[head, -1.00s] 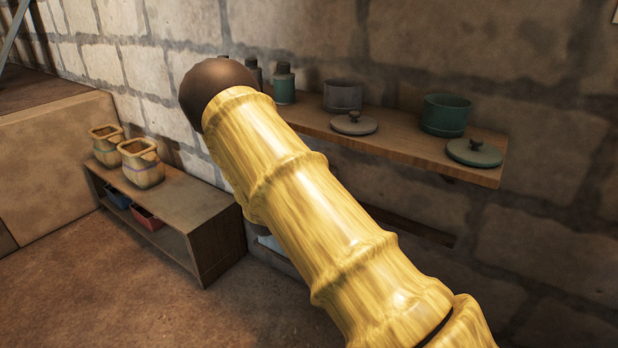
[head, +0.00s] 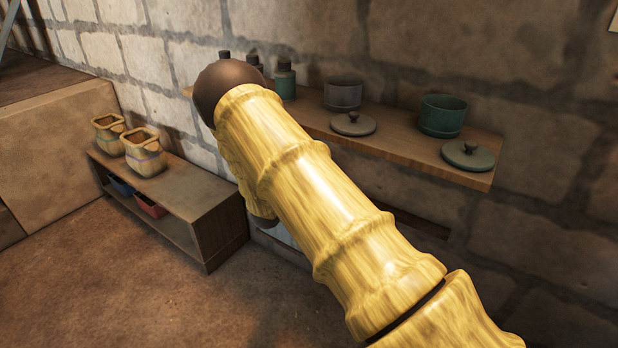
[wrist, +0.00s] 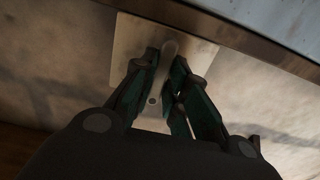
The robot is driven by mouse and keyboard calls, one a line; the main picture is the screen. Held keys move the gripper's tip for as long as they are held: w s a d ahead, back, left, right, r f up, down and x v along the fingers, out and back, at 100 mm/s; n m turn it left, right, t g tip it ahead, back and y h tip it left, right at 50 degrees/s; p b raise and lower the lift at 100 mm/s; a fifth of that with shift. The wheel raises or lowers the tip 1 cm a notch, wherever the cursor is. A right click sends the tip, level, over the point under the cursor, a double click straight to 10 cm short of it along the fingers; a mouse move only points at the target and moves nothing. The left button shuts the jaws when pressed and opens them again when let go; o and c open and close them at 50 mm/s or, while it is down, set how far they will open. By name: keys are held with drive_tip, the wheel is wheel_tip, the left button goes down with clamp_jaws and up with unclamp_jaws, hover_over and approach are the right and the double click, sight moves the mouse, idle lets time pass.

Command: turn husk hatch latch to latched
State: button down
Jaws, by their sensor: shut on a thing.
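In the wrist view, my gripper (wrist: 168,68) is shut on the latch handle (wrist: 169,47), a slim greyish bar between the fingertips. The handle sits in front of a pale square plate (wrist: 128,52) on the wall. Most of the handle is hidden by the dark green fingers, so its exact angle is hard to tell. In the head view, my yellow arm hides the gripper and the latch.
A brown frame edge and pale blue-grey panel (wrist: 285,22) lie beyond the plate. In the head view, a wall shelf (head: 400,150) holds pots, lids and bottles behind my arm. A low bench (head: 205,200) with two jugs (head: 143,155) stands left. The floor in front is clear.

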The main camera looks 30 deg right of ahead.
drive_tip(key=shift+s+a+f, duration=0.1)
drive_tip(key=shift+f, duration=0.15)
drive_tip(key=c, duration=1.4)
unclamp_jaws()
drive_tip(key=shift+r, duration=0.1)
drive_tip(key=v, duration=1.1)
drive_tip(key=shift+s+a, duration=0.2)
drive_tip(key=shift+a, duration=0.15)
